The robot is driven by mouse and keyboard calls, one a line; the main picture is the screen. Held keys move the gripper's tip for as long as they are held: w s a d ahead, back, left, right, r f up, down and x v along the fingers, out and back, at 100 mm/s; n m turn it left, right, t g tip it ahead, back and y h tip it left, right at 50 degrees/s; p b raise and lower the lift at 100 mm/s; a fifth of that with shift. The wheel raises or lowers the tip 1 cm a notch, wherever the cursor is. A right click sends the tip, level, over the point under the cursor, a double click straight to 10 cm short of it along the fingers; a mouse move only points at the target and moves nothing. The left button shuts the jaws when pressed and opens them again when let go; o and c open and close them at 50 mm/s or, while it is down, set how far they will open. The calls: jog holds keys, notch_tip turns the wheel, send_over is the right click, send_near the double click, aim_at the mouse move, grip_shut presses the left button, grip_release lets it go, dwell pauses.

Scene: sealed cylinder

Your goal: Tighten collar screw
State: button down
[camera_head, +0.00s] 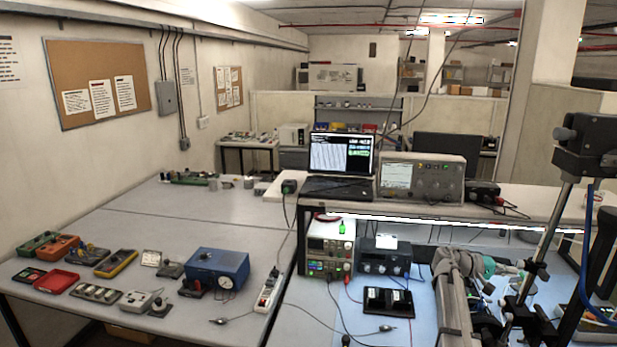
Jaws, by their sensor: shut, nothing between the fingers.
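A metal stand rod (548,225) rises at the right, leaning slightly in the picture. It carries a bulky black head (590,143) at its top. A small black clamp or collar (536,269) sits lower on the rod, with more dark fittings (518,310) below it. I cannot make out which part is the collar screw or whether it is tight. No sealed cylinder can be told apart with certainty. I cannot make out my gripper in this view.
A blue cable (586,255) hangs beside the stand. A grey jointed form (452,290) and clutter crowd the bench left of it. A blue box (217,268) sits on the left table.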

jog(key=shift+x, duration=0.75)
jog(key=shift+w+d+r, duration=0.1)
jog(key=shift+w+r, duration=0.1)
jog(key=shift+w, duration=0.1)
dwell(0.8)
jog(key=shift+d+r+p, duration=0.1)
jog(key=shift+r+p, duration=0.8)
jog(key=shift+p, duration=0.1)
dwell(0.6)
jog(key=shift+s+r, duration=0.15)
jog(key=shift+s, duration=0.25)
dwell(0.4)
jog(key=v, duration=0.6)
jog(key=shift+p, duration=0.45)
